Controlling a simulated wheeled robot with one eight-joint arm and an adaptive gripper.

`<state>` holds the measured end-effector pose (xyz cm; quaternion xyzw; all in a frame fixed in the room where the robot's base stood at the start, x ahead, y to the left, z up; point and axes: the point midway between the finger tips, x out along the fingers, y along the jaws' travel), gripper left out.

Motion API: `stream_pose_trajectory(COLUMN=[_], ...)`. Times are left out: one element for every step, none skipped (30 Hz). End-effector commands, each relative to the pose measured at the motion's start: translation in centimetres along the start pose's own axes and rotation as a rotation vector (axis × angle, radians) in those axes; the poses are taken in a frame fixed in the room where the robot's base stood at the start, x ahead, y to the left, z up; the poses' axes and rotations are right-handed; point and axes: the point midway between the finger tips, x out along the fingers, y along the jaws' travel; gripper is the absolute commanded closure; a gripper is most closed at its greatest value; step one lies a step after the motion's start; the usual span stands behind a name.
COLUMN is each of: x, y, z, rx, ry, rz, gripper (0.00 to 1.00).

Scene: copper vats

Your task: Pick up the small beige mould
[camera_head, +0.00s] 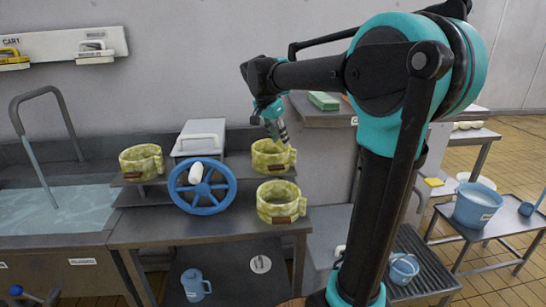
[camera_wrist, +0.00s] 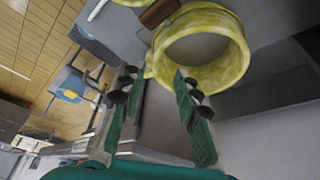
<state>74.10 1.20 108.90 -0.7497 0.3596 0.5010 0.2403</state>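No thing in view is plainly the small beige mould; several small pale pieces (camera_head: 466,126) on the table at the right are too small to make out. My gripper (camera_head: 279,138) points down just over the upper right yellow-green marbled ring (camera_head: 272,160), which has a side handle.
Two more yellow rings (camera_head: 141,162) (camera_head: 281,202) stand on the stepped metal bench, beside a blue handwheel (camera_head: 202,188). A water-filled sink (camera_head: 60,210) is at left. A blue tub (camera_head: 476,206) stands on the right-hand table. Tiled floor shows at far right.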

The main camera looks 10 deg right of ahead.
Motion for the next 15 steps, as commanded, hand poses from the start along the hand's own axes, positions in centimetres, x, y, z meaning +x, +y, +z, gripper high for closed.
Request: stream_pose_trajectory(x=[1.0,1.4,2.0,2.3,2.6,2.9,3.0,3.2,3.3,3.5,3.7,4.1,4.5,4.9,5.5], y=[0.0,0.0,0.0,0.0,0.0,0.0,0.0,0.0,0.0,0.0,0.1,0.1,0.2,0.2,0.3], z=[-0.1,-0.1,-0.1,-0.1,0.0,0.0,0.0,0.0,0.0,0.0,0.0,0.0,-0.1,-0.1,-0.1], rx=[0.002,0.002,0.002,0.002,0.002,0.001,0.001,0.001,0.000,0.000,0.000,0.001,0.001,0.002,0.002], ry=[0.000,0.000,0.000,0.000,0.000,0.000,0.000,0.000,0.000,0.000,0.000,0.000,0.000,0.000,0.000], rz=[0.000,0.000,0.000,0.000,0.000,0.000,0.000,0.000,0.000,0.000,0.000,0.000,0.001,0.001,0.001], gripper=[0.68,0.68,0.68,0.68,0.68,0.68,0.68,0.68,0.68,0.68,0.68,0.68,0.68,0.68,0.68])
